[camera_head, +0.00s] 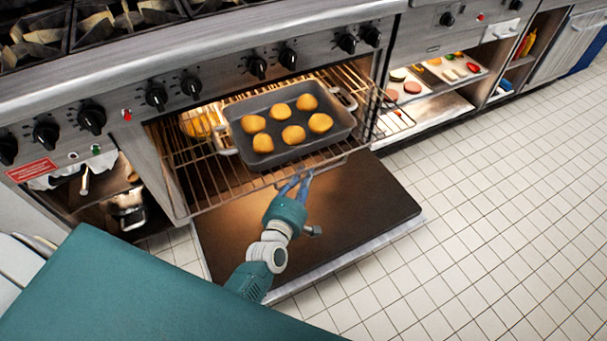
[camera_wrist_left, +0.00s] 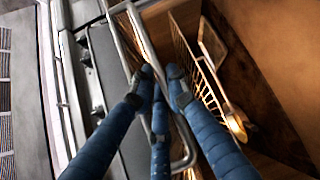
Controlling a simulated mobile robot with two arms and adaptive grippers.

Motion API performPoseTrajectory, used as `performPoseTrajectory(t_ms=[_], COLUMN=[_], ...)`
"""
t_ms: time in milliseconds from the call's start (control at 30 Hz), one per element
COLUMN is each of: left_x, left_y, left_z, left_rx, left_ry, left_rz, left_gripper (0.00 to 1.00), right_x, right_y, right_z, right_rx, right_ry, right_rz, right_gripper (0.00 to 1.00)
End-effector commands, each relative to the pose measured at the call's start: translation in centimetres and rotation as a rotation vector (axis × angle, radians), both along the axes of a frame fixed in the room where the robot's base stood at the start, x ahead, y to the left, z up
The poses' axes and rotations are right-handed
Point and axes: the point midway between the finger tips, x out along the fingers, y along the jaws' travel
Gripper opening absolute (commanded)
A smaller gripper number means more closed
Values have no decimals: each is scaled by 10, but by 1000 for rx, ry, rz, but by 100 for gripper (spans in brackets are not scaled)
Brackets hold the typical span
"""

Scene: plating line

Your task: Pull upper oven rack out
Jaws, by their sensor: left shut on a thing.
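The upper oven rack (camera_head: 185,183), a wire grid, sticks out of the oven over the lowered door. A dark roasting pan (camera_head: 245,163) with several golden buns (camera_head: 293,135) sits on it. My left gripper (camera_head: 298,183) is at the rack's front edge, shut on the rack's front handle. In the left wrist view the blue fingers (camera_wrist_left: 160,78) close around this metal handle bar (camera_wrist_left: 188,150). The finger contact is partly hidden in the head view. My right gripper is not in view.
The open oven door (camera_head: 370,205) lies flat below the rack. Knobs line the front panel (camera_head: 220,80) above. Open shelves with food trays (camera_head: 455,70) are to the right. The tiled floor (camera_head: 490,200) there is clear.

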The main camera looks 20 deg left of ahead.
Motion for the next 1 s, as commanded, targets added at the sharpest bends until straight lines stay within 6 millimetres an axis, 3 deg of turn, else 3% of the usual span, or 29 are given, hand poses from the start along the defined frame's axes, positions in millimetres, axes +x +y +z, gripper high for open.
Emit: performPoseTrajectory(t_ms=[167, 200, 233, 567, 767, 1000], left_x=[-1, -1, -1, -3, -33, -84], left_y=[1, 1, 1, 0, -1, -3], left_z=[-3, -3, -3, -1, 2, 9], left_rx=[5, 5, 5, 1, 1, 3], left_ry=[6, 6, 5, 2, 5, 6], left_rz=[-1, -1, 0, 0, 0, 0], left_gripper=[0, 23, 24, 24, 24, 24], right_x=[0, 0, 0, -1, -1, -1], right_y=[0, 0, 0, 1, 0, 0], right_z=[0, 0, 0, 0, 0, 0], right_rx=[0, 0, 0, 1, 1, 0], right_ry=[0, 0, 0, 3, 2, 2], right_rz=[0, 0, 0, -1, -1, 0], right_gripper=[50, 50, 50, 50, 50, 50])
